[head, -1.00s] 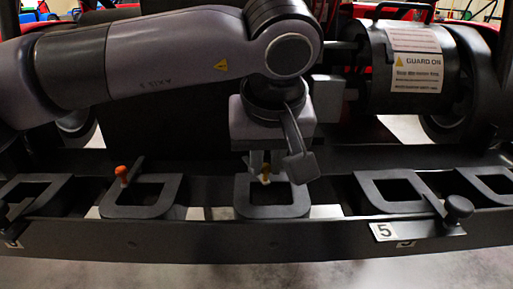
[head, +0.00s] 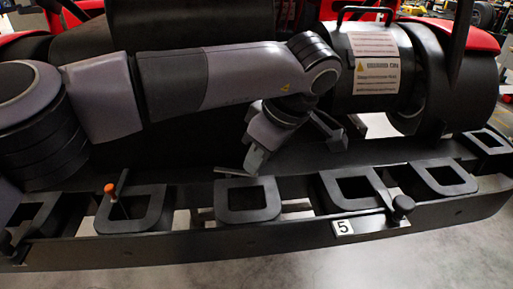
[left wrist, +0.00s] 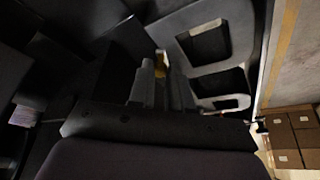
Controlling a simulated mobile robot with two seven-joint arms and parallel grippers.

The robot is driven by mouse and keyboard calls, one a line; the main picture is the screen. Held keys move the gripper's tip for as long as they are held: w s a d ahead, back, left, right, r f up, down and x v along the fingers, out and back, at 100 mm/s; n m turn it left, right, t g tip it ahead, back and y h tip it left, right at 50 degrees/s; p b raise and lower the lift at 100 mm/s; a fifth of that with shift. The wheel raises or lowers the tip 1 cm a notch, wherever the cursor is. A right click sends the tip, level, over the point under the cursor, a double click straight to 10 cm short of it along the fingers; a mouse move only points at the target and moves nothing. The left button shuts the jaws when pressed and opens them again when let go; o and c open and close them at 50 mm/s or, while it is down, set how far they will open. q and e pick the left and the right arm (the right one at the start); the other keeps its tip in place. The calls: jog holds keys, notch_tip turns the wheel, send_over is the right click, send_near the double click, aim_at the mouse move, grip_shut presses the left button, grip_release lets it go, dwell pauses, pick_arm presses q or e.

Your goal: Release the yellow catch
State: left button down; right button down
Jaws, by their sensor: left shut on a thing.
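The yellow catch shows in the left wrist view (left wrist: 160,66), as a small yellow piece between the tips of my left gripper's fingers. My left gripper (head: 247,167) is shut on it, just above the rear edge of a dark square loop in the middle of the rail in the head view. In the head view the catch itself is hidden by the gripper. My right gripper is in neither view.
An orange-topped catch (head: 110,188) stands at the loop to the left. A black rail with several square loops (head: 248,215) runs across the front, with a plate marked 5 (head: 342,227) and a black knob (head: 403,203). A labelled drum (head: 368,68) stands behind.

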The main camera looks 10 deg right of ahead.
pick_arm(q)
jog(key=shift+w+d+n, duration=0.1)
jog(key=shift+w+n, duration=0.05)
jog(key=shift+n, duration=0.25)
jog(key=c, duration=1.1)
grip_release()
jog(key=shift+o, duration=0.2)
jog(key=shift+r+p, duration=0.15)
jog(key=shift+p, duration=0.2)
